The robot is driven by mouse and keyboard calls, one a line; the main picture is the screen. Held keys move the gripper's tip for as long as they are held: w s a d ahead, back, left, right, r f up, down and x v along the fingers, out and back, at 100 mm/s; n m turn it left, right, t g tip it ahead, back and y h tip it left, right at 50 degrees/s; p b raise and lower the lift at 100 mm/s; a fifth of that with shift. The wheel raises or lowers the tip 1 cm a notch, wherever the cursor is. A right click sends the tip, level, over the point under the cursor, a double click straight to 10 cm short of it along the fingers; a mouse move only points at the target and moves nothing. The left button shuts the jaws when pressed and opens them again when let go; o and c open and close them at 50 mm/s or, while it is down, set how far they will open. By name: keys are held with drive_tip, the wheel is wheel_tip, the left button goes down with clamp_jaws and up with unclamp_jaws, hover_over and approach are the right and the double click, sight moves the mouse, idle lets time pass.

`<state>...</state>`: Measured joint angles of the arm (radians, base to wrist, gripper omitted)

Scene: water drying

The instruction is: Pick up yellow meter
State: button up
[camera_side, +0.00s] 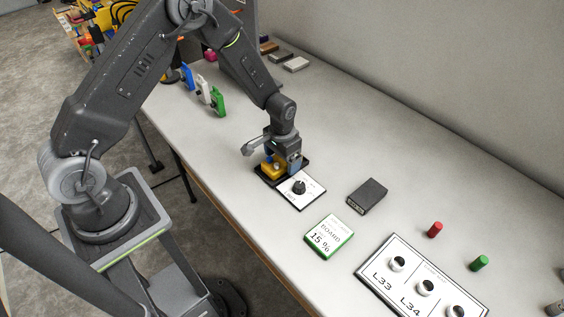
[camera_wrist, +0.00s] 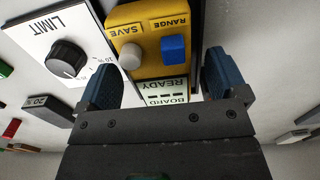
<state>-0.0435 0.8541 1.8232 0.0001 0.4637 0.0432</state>
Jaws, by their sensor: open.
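The yellow meter (camera_wrist: 155,43) has a grey button marked SAVE and a blue button marked RANGE. In the wrist view it lies just ahead of my open gripper (camera_wrist: 163,80), whose blue fingers stand apart on either side of its near end. A white label reading BOARD READY (camera_wrist: 167,92) shows between the fingers. In the side view the yellow meter (camera_side: 273,167) sits on a black base (camera_side: 262,177), partly hidden by my gripper (camera_side: 283,163), which is down close over it. I cannot tell whether the fingers touch it.
A white LIMIT panel with a black knob (camera_side: 304,194) adjoins the base. A dark box (camera_side: 367,195), a green-edged 15% board (camera_side: 328,239), red (camera_side: 434,229) and green (camera_side: 479,263) cylinders and an L33/L34 panel (camera_side: 372,272) lie to the right. Coloured upright pieces (camera_side: 203,90) stand at the back left.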

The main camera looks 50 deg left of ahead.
drive_tip(key=c, duration=1.2)
drive_tip(key=shift+o, duration=0.2)
drive_tip(key=shift+r, duration=0.1)
